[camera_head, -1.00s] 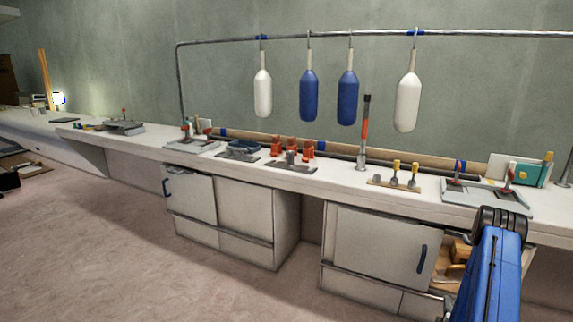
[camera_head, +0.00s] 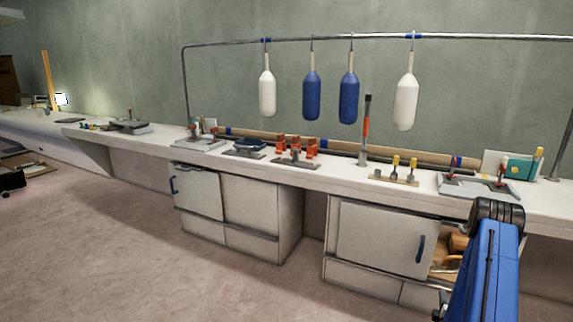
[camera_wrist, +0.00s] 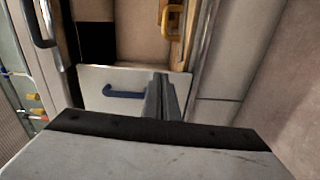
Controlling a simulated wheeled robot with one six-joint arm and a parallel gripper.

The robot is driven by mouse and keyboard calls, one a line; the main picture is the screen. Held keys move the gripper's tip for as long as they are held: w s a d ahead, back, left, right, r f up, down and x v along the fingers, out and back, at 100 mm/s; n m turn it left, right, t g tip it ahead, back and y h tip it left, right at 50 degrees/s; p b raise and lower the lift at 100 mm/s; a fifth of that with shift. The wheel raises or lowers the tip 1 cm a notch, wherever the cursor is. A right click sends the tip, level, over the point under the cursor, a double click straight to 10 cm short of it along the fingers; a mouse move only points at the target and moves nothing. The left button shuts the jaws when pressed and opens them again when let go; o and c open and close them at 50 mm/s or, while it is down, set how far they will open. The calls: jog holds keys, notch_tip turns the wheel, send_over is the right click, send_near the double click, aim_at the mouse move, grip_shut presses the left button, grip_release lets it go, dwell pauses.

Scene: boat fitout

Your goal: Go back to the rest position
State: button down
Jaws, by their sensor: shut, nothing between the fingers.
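My gripper (camera_wrist: 162,98) shows in the wrist view as two grey fingers pressed together, with nothing between them. It points towards a pale cabinet panel with a blue handle (camera_wrist: 125,93); I cannot tell the gap, but no contact is visible. In the head view my blue arm (camera_head: 488,270) stands at the lower right, in front of the bench, and the gripper itself is hidden.
The long white bench (camera_head: 340,179) carries clamps and tools. An upright orange-and-black tool (camera_head: 366,125) stands on it. White and blue fenders (camera_head: 311,97) hang above. Beside my arm is an open compartment (camera_head: 447,262) with wooden things.

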jog(key=w+a+r+m+g+y, duration=0.1)
jog(key=w+a+r+y, duration=0.1)
jog(key=w+a+r, duration=0.45)
jog(key=w+a+r+m+g+y, duration=0.1)
jog(key=a+r+m, duration=0.15)
jog(key=r, duration=0.75)
jog(key=s+a+r+m+g+y, duration=0.1)
jog(key=s+a+r, duration=0.2)
jog(key=a+r, duration=0.4)
jog(key=s+a+r+m+g+y, duration=0.1)
jog(key=s+a+r+g+y, duration=0.1)
jog(key=s+a+r, duration=0.35)
jog(key=s+a+r+m+g+y, duration=0.1)
jog(key=s+a+r+m+g, duration=0.15)
jog(key=s+a+r, duration=0.95)
jog(key=s+a+m+g+y, duration=0.1)
jog(key=s+a, duration=0.4)
jog(key=s, duration=0.7)
jog(key=s+a+m+g, duration=0.2)
jog(key=s+a, duration=0.3)
jog(key=s, duration=0.8)
jog(key=shift+r+y, duration=0.25)
jog(key=shift+y, duration=0.15)
